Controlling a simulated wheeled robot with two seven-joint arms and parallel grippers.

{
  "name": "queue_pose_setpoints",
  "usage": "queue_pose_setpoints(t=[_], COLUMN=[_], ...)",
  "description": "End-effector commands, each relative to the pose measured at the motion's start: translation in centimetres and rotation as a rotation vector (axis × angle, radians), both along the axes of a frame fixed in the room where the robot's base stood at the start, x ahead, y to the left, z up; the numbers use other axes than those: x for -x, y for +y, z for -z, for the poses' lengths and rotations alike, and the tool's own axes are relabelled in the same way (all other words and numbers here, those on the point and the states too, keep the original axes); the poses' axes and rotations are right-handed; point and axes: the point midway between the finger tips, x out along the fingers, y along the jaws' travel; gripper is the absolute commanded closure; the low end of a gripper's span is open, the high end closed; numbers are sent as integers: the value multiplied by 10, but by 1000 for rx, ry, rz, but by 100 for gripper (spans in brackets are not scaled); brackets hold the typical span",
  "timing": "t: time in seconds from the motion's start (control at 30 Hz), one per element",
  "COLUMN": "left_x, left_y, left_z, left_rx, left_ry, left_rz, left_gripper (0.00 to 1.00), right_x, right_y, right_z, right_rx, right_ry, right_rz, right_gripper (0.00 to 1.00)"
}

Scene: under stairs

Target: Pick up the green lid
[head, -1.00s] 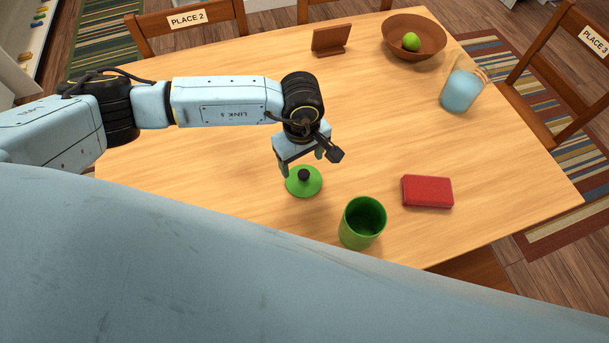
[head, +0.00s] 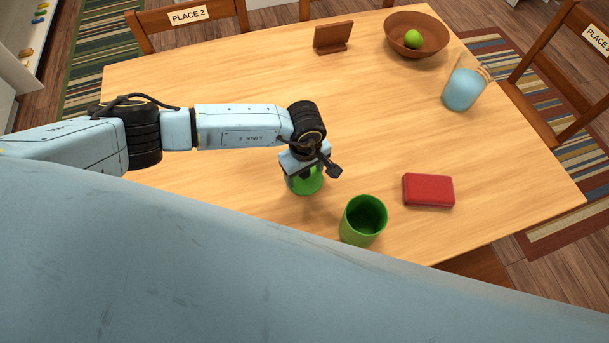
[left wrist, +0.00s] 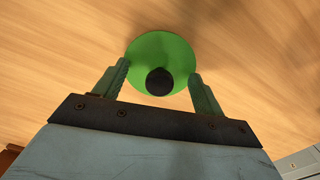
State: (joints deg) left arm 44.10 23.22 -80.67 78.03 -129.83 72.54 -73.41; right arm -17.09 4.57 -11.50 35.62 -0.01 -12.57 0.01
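The green lid (head: 306,184) is a round disc with a black knob, lying on the wooden table. My left gripper (head: 305,173) is directly over it and hides part of it in the head view. In the left wrist view the lid (left wrist: 172,52) shows with its black knob (left wrist: 159,82) between the two fingers. The left gripper (left wrist: 158,78) is open, with a finger on either side of the knob and visible gaps between. My right gripper is not in view.
A green cup (head: 362,221) stands close to the lid's right, with a red box (head: 428,190) beyond it.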

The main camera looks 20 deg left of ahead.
Motion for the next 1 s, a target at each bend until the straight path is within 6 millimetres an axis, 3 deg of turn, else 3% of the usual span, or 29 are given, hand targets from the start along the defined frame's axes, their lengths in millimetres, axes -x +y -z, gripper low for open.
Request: queue_pose_setpoints(t=[0.07, 0.5, 0.77, 1.0], left_x=[0, 1, 2, -1], left_y=[0, 1, 1, 1], left_z=[0, 1, -1, -40], left_rx=[0, -2, -3, 0], left_ry=[0, 2, 4, -1], left_rz=[0, 0, 0, 2], left_gripper=[39, 95, 95, 95], right_x=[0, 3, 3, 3], right_y=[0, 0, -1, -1], right_z=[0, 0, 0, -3], right_rx=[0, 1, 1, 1], right_ry=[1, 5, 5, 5], right_rz=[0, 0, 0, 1], right_gripper=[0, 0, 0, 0])
